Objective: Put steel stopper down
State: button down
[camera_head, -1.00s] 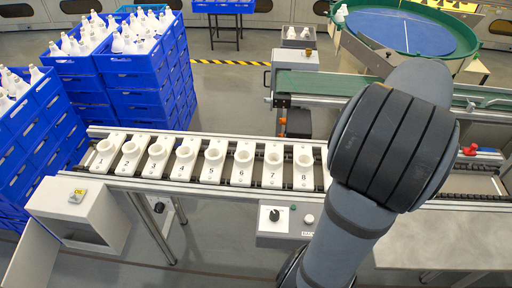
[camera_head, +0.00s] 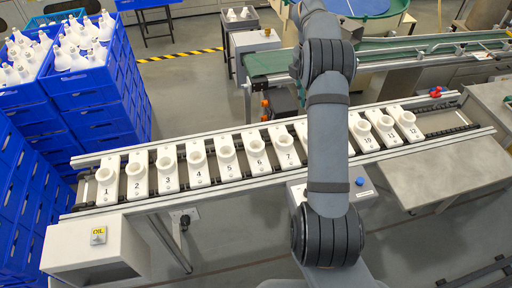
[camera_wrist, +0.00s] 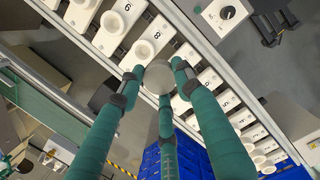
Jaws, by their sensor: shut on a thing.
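My gripper and the stopper do not show there.
A box labelled OIL (camera_head: 92,250) stands at the rail's front left. A green conveyor (camera_head: 270,62) runs behind the rail. A small red-and-blue item (camera_head: 435,92) sits by the rail's right end. A grey table (camera_head: 440,178) is bare at the right.

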jog(key=w+a+f+n+t+y+p, duration=0.1)
jog(key=w+a+f+n, duration=0.65)
jog(key=n, duration=0.25)
jog(key=shift+s+a+f+b, duration=0.3)
jog(key=shift+s+a+f, duration=1)
jog(key=shift+a+f, duration=0.4)
jog(key=shift+s+a+f+b, duration=0.35)
jog(key=shift+s+a+f, duration=0.95)
jog(key=shift+a+f, duration=0.4)
jog(key=shift+s+a+f+b, duration=0.3)
jog(key=shift+s+a+f, duration=1)
jog(key=shift+a+f, duration=0.35)
jog(key=shift+f, duration=0.1)
jog(key=shift+f, duration=0.15)
jog(key=c, duration=1.2)
grip_release()
notch_tip(320, 180, up, 12)
jog(key=s, duration=0.1)
jog(key=shift+s+a+b, duration=0.25)
jog(key=shift+a+b, duration=0.15)
